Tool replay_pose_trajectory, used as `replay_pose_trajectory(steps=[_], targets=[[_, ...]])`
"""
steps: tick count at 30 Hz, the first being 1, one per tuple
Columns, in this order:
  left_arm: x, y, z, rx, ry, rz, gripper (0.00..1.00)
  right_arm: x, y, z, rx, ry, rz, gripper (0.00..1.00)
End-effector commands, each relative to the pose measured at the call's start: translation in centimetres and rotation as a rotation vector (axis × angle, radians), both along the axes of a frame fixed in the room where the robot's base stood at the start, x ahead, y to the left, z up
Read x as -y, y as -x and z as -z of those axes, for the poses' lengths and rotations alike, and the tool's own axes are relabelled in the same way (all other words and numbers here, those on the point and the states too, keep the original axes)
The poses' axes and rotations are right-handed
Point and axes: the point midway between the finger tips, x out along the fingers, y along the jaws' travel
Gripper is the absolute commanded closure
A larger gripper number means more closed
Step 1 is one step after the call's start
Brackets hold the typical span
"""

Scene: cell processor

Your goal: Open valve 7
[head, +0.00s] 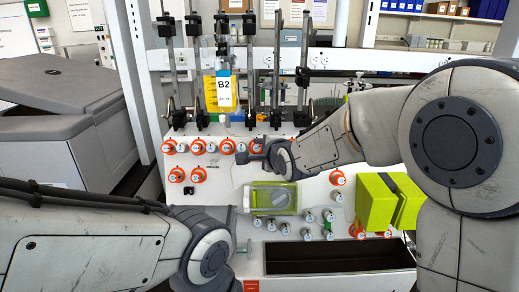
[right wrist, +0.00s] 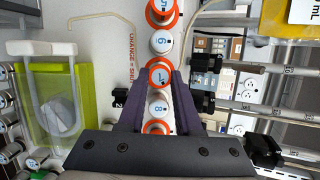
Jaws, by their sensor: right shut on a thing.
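Valve 7 (right wrist: 160,75) is a round white knob with an orange ring in the right wrist view. It sits in a row of knobs, between the white knob 6 (right wrist: 161,43) and the white knob 8 (right wrist: 158,107). My right gripper (right wrist: 160,77) has its two dark fingers shut on valve 7, one on each side. In the head view my right gripper (head: 262,147) is at the right part of the upper valve row and hides some of valve 7 there. My left arm comes in at the lower left, and its gripper fingers do not show.
A green-framed clear box (head: 270,198) is mounted on the white panel below the row. More knobs (head: 285,229) sit under it, above a dark tray (head: 330,257). Yellow-green blocks (head: 376,206) stand at the right. A bag labelled B2 (head: 224,92) hangs above the row.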

Motion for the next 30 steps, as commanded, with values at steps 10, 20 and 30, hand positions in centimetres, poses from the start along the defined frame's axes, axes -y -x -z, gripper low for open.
replay_pose_trajectory(steps=[10,20,30], targets=[[0.0,0.0,-1.8,0.0,0.0,0.0,0.5,0.0,-0.1,-0.4,-0.003,0.304,-0.129,1.0],[0.0,0.0,-7.1,0.0,0.0,0.0,0.5,-0.1,-0.1,-1.2,-0.011,0.586,-0.25,1.0],[0.0,0.0,-14.3,0.0,0.0,-0.003,0.5,-0.2,-0.1,-1.2,-0.01,0.839,-0.359,1.0]])
